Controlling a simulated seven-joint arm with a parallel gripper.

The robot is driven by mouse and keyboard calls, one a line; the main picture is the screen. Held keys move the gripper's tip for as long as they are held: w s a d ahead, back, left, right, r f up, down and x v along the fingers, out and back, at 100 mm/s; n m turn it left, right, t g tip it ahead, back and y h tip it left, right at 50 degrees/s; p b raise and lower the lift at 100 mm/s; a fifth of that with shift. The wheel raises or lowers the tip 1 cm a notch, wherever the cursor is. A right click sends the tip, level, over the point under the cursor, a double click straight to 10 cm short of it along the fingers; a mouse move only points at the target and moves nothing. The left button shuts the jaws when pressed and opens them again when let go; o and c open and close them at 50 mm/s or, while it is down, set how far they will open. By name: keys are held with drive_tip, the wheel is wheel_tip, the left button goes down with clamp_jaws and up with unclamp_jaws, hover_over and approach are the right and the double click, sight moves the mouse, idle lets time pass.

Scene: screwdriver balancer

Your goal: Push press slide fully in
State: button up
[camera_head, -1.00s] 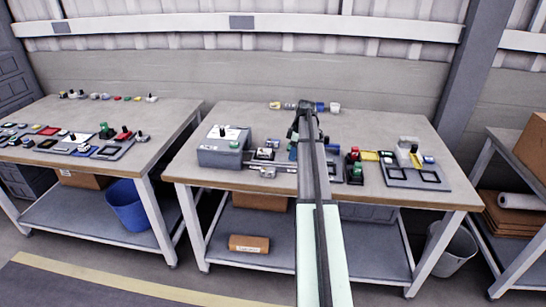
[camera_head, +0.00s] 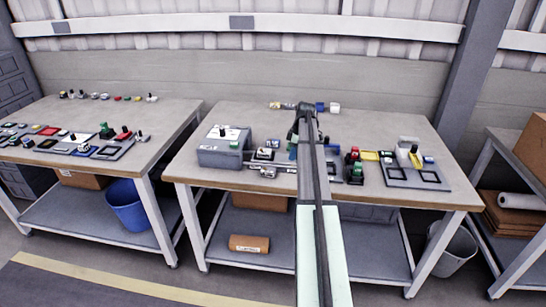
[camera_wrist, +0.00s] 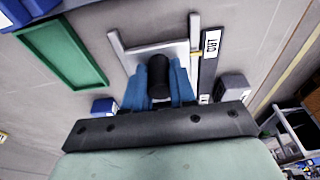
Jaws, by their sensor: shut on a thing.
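In the wrist view, my gripper (camera_wrist: 160,88) has blue fingers shut on an upright black knob (camera_wrist: 158,70). The knob stands at a pale grey slide plate (camera_wrist: 140,54). Light side rails (camera_wrist: 117,50) flank the plate, and a dark strip with a white label (camera_wrist: 210,42) runs along its right side. The knob's base and the near end of the slide are hidden by the fingers and gripper body. In the head view, my arm covers the middle of the right-hand workbench (camera_head: 375,125) and hides the gripper's contact.
In the wrist view, a green tray (camera_wrist: 62,48) lies at upper left and a grey block (camera_wrist: 233,86) at right. In the head view, a grey box (camera_head: 223,155) stands left of my arm, and a fixture plate (camera_head: 400,180) lies right.

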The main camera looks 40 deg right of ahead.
sight(255, 154)
clamp_jaws()
drive_tip(key=shift+w, duration=0.1)
drive_tip(key=shift+w+a, duration=5.65)
drive_tip(key=shift+a, duration=0.05)
drive_tip(key=o, duration=0.9)
unclamp_jaws()
drive_tip(key=shift+r, duration=3.5)
